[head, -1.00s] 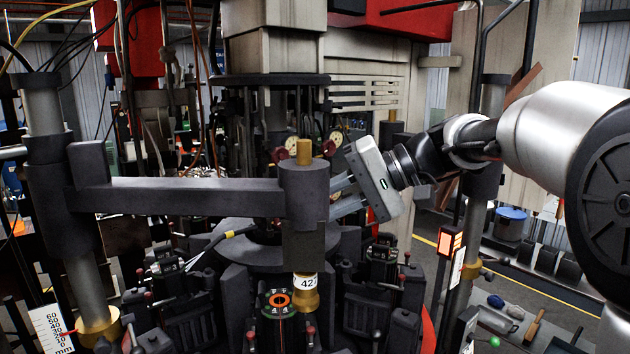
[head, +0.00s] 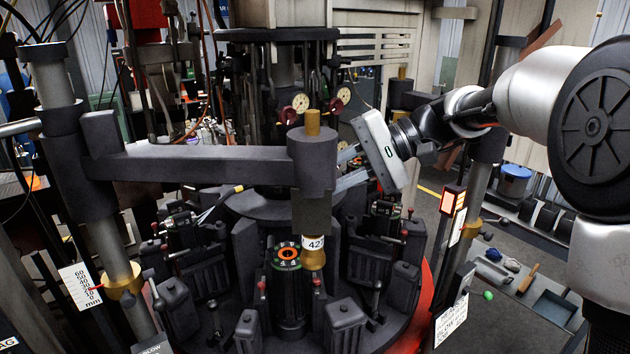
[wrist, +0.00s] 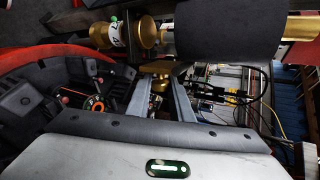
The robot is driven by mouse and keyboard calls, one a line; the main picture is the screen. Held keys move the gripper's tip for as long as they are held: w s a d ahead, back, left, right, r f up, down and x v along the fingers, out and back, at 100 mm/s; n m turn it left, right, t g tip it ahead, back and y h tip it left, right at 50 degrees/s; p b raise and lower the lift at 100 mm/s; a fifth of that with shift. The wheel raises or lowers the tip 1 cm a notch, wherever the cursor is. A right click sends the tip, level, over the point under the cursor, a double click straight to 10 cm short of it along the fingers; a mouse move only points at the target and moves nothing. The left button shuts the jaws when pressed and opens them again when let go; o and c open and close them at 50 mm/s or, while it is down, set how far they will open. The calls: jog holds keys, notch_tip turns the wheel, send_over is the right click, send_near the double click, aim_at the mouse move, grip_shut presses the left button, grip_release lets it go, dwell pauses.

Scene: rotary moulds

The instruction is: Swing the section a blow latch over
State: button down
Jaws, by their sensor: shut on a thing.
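My gripper (head: 350,168) reaches in from the right, close beside the dark cylindrical head (head: 313,165) of a thick horizontal arm (head: 200,163). In the wrist view my fingers (wrist: 160,88) are shut on a small brass knob (wrist: 160,68) below the dark head. In the head view the head hides the fingertips and knob. A brass pin (head: 313,121) stands on the head, and a brass nozzle (head: 314,258) with a "42" label hangs under it, beside a green-ringed mould (head: 287,254). I cannot tell which part is the blow latch.
The arm pivots on a steel post (head: 115,255) at the left, with a millimetre scale (head: 80,285). Several dark mould blocks (head: 345,325) crowd the turntable below. Two dial gauges (head: 300,103) sit behind. A lit panel (head: 453,200) stands at the right.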

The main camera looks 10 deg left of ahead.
jog(key=c, duration=1.9)
grip_release()
jog(key=v, duration=1.7)
jog(key=shift+d, duration=0.2)
jog(key=shift+r, duration=0.1)
jog(key=s+d+f+t+h, duration=0.4)
jog(key=s+d+f+h, duration=0.2)
jog(key=s, duration=0.5)
jog(key=s+d+f+t+h, duration=0.5)
jog(key=s+f+h, duration=0.1)
jog(key=s+f, duration=0.5)
jog(key=shift+d+m, duration=0.4)
